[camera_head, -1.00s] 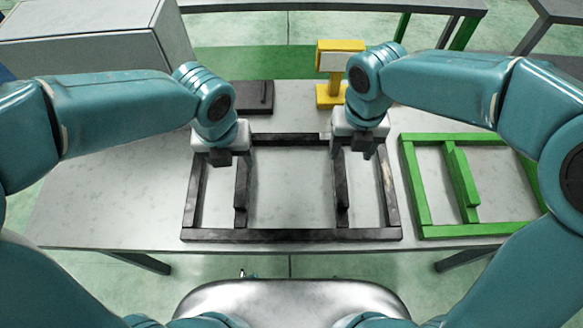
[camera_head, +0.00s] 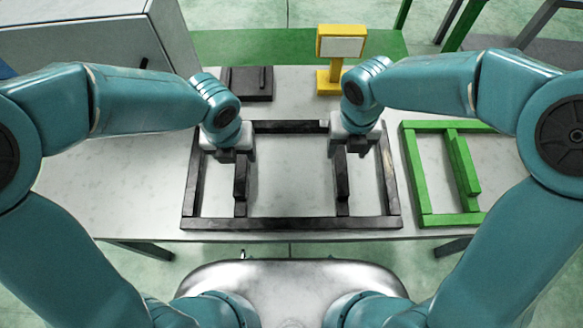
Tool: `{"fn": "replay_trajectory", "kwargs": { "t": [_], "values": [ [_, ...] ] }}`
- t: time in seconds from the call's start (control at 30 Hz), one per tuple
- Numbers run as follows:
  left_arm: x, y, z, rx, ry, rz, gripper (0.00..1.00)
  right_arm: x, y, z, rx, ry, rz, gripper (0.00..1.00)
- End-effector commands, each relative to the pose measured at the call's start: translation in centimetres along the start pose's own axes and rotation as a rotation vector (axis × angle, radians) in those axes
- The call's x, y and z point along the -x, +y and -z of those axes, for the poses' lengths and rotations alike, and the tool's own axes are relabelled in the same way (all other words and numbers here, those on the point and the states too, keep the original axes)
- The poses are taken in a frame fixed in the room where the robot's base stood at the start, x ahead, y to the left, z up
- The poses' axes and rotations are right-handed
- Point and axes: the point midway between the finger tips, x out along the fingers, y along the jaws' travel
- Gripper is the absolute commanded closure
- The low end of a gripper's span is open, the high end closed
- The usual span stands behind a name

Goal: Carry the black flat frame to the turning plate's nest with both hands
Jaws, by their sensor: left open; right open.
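The black flat frame (camera_head: 290,223) lies flat on the grey table, with two inner crossbars that each carry a raised upright bar. My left gripper (camera_head: 232,157) is open above the left crossbar, near the frame's far side. My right gripper (camera_head: 357,150) is open above the right crossbar, also near the far side. The gripper bodies hide the far ends of the crossbars, and I cannot tell whether the fingers touch the frame. I cannot make out a turning plate or its nest in this view.
A green frame (camera_head: 426,180) lies on the table (camera_head: 110,205) just right of the black one. A yellow stand with a white panel (camera_head: 341,47) and a dark flat block (camera_head: 247,84) stand behind. A grey cabinet (camera_head: 90,55) is at the back left. The table's left part is clear.

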Motion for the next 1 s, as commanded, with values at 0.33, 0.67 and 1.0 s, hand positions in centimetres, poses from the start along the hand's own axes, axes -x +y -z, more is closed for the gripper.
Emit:
{"fn": "replay_trajectory", "kwargs": {
  "t": [0.33, 0.67, 1.0],
  "values": [
    [-7.0, 0.1, -0.1, -0.001, 0.005, -0.002, 0.38, -6.9, 0.0, -0.2, 0.0, 0.003, 0.001, 0.38],
    [-10.1, 0.0, -0.2, -0.001, 0.001, -0.001, 0.38, -10.1, 0.0, -0.2, -0.001, 0.0, -0.001, 0.38],
    [-10.3, 0.0, -0.2, 0.0, -0.001, 0.0, 0.48, -10.2, 0.0, -0.2, -0.001, -0.001, -0.001, 0.48]
  ]
}}
